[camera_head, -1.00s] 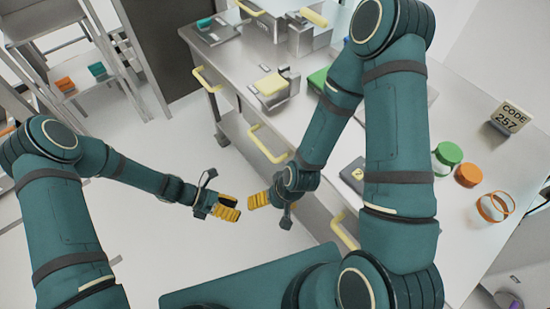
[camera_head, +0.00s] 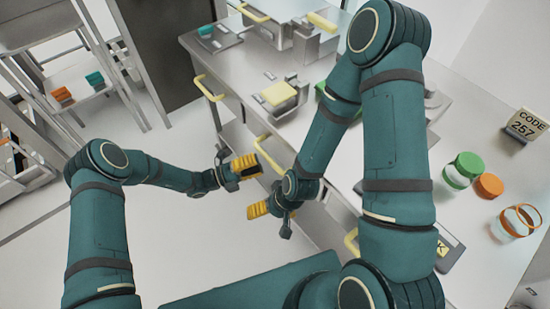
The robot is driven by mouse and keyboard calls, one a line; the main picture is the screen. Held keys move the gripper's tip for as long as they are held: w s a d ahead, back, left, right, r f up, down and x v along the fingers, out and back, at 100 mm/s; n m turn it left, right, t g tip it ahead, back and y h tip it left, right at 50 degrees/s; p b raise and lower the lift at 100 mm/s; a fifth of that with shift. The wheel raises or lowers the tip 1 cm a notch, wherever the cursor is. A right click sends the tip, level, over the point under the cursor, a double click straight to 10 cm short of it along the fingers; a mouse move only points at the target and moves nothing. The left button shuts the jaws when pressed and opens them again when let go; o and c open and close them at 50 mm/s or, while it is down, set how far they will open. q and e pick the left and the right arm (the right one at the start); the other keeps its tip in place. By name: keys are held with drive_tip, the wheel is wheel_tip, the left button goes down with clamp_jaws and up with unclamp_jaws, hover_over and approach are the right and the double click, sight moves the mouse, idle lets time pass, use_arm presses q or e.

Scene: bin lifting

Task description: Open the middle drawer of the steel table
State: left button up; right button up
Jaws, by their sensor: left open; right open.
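The steel table (camera_head: 228,62) runs diagonally from the upper left to the lower right, its drawer fronts facing my arms. The middle drawer's yellow handle (camera_head: 268,155) shows between my two arms, and that drawer looks closed. My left gripper (camera_head: 247,167) is open, its yellow fingers pointing right, close to the left side of that handle. I cannot tell whether they touch. My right gripper (camera_head: 257,210) is open and lower, below the handle and apart from it. My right arm hides part of the drawer fronts.
Other drawer handles are at the left end (camera_head: 205,87) and lower right (camera_head: 351,243). Jars (camera_head: 461,171), a code sign (camera_head: 525,124) and metal fixtures (camera_head: 278,97) stand on the tabletop. A shelf (camera_head: 85,95) stands at the left. The floor left of the table is clear.

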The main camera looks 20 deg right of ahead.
use_arm(q)
drive_tip(key=d+r, duration=0.1)
drive_tip(key=d, duration=0.5)
drive_tip(key=shift+s, duration=0.2)
drive_tip(key=shift+d, duration=0.1)
clamp_jaws()
